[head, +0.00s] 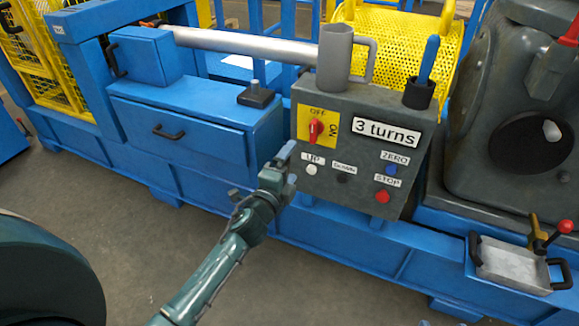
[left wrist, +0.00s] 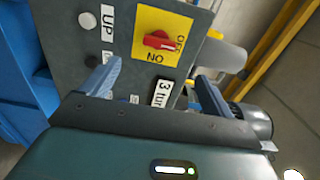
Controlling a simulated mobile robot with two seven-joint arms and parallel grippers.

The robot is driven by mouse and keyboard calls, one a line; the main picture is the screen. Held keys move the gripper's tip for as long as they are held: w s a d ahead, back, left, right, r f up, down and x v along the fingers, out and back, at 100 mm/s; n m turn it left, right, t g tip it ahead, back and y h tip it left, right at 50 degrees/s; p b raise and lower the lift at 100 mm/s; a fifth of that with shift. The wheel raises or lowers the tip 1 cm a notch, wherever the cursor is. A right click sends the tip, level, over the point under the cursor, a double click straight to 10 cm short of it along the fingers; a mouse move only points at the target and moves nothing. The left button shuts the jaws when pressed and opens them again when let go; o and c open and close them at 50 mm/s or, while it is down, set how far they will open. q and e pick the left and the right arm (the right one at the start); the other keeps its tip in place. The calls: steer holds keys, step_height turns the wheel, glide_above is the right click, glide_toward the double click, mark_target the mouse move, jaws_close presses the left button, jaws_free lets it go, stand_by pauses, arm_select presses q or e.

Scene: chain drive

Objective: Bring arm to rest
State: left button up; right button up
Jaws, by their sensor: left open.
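My left gripper (head: 284,163) is in front of the grey control box (head: 352,103), near its lower left side. In the left wrist view my left gripper (left wrist: 155,82) has its two blue fingers wide apart, with nothing between them. The red switch knob (head: 316,131) on its yellow plate is above and to the right of the fingers in the head view. The knob (left wrist: 158,40) also shows in the left wrist view, its handle in line with the OFF label. No contact with the box is visible. My right gripper is not in view.
The box carries a white button (head: 311,169), a blue button (head: 391,169) and a red STOP button (head: 382,196). A grey mug-like cup (head: 334,60) and a blue-handled tool in a black holder (head: 419,92) stand on top. Open floor (head: 190,245) lies before the blue bench (head: 180,135).

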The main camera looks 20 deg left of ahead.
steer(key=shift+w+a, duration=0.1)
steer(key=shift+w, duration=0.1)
arm_select(q)
steer(key=s+d+f+n+g+h, duration=0.25)
steer(key=s+n, duration=0.55)
steer(key=s, duration=0.7)
steer(key=s+d+r+n+g+p, duration=0.2)
steer(key=s+p, duration=0.3)
steer(key=p, duration=0.4)
steer(key=s+d+r+n+g+p, duration=0.2)
steer(key=s+r+n+g+p, duration=0.1)
steer(key=p, duration=0.6)
steer(key=shift+s+r+n, duration=0.7)
steer(key=shift+s+n, duration=0.5)
steer(key=shift+s, duration=0.5)
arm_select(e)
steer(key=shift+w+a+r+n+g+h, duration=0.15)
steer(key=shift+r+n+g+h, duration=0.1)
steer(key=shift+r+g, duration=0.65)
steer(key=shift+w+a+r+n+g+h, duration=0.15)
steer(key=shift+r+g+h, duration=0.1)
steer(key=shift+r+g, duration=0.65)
arm_select(q)
steer(key=shift+d, duration=0.1)
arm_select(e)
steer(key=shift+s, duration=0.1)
